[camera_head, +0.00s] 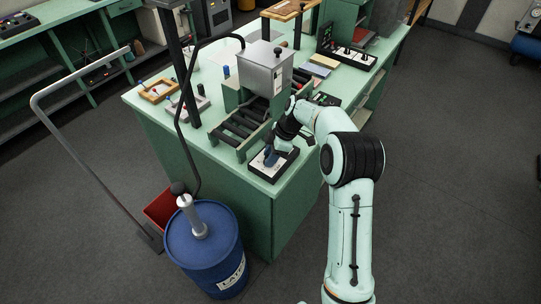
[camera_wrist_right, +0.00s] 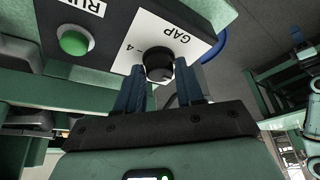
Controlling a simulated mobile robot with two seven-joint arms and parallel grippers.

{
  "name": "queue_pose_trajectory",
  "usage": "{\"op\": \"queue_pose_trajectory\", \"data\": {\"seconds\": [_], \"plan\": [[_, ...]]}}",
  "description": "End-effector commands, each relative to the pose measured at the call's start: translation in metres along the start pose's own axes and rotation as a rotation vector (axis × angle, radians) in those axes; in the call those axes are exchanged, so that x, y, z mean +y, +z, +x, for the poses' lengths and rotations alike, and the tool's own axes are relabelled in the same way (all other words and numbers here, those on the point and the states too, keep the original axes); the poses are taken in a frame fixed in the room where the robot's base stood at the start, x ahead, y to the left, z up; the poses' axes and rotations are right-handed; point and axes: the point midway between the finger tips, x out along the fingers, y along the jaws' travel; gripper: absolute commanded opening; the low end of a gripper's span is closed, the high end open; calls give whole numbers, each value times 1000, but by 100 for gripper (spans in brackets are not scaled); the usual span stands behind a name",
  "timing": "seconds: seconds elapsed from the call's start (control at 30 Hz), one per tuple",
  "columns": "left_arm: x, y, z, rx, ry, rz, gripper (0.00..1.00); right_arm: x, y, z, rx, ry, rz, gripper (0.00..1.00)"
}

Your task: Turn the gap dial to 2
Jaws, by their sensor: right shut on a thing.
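The gap dial (camera_wrist_right: 158,66) is a black round knob on a white panel (camera_wrist_right: 140,40) lettered GAP, with a 4 visible at its left. My right gripper (camera_wrist_right: 165,85) is shut on the dial, with one blue-grey finger on each side of it. The dial's pointer and the other scale marks are hidden or too small to tell. In the head view my right gripper (camera_head: 271,157) reaches down to a small control box (camera_head: 262,172) at the table's near corner. My left gripper is not in view.
A green button (camera_wrist_right: 75,41) sits beside the dial panel. Behind the control box is a roller unit (camera_head: 243,122) with a grey metal housing (camera_head: 264,66). A blue drum (camera_head: 205,250) and a red bin (camera_head: 160,208) stand at the table's left front. The floor to the right is clear.

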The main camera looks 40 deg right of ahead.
Motion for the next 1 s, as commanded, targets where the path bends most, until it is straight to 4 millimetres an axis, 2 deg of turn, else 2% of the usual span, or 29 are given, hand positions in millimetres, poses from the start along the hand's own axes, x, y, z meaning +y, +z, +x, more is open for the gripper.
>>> {"op": "queue_pose_trajectory", "data": {"seconds": [0.5, 1.0], "plan": [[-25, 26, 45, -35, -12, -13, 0, -3, 0, 2, 3, 167, 384, 7], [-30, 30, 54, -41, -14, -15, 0, -4, -3, 0, 4, 322, 764, 7]]}}
